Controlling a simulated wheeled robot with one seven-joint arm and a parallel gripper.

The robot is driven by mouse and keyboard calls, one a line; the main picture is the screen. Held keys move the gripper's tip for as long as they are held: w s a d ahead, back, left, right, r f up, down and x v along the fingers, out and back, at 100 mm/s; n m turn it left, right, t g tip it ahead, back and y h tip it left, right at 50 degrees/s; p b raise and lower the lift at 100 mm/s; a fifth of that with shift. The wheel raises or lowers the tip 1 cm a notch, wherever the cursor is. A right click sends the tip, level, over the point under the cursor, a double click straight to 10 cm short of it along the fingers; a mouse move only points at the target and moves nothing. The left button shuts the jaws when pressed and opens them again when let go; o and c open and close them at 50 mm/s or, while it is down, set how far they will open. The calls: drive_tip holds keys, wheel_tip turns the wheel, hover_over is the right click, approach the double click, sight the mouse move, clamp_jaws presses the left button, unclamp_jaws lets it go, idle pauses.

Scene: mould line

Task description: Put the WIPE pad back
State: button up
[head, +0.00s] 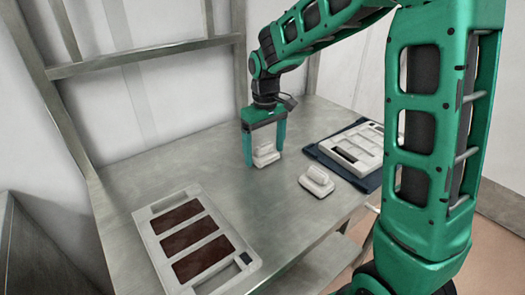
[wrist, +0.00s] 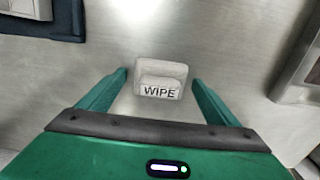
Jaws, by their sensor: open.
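The WIPE pad (wrist: 161,78) is a pale block with a raised grip, its black lettering facing my wrist camera. In the head view the pale pad (head: 266,155) stands on the steel table between the fingers of my green gripper (head: 264,158). In the wrist view my gripper (wrist: 160,80) is open, one finger on each side of the pad, with a gap showing on both sides. A second pale pad with a raised grip (head: 316,182) sits on the table to the right and nearer; its lettering cannot be read.
A pale mould tray (head: 149,235) with several dark brown cavities lies at the front left of the table. A dark blue mat (head: 367,181) bearing a white compartmented tray (head: 361,143) is at the right. A metal frame (head: 150,55) rises behind. Bare table (head: 165,170) lies left of my gripper.

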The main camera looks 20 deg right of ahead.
sight(265, 145)
wheel_tip(265, 145, up, 12)
drive_tip(key=s+d+f+m, duration=0.2)
drive_tip(key=s+d+m, duration=0.3)
drive_tip(key=s+d, duration=0.9)
drive_tip(key=s+d+f+m, duration=0.1)
drive_tip(key=s+f+m, duration=0.1)
drive_tip(key=s, duration=0.6)
drive_tip(key=s+d+f+m, duration=0.2)
drive_tip(key=s+f+m, duration=0.1)
drive_tip(key=s, duration=0.6)
drive_tip(key=shift+s+f, duration=0.2)
drive_tip(key=shift+f, duration=0.65)
drive_tip(key=shift+w+f, duration=0.25)
drive_tip(key=shift+w, duration=0.45)
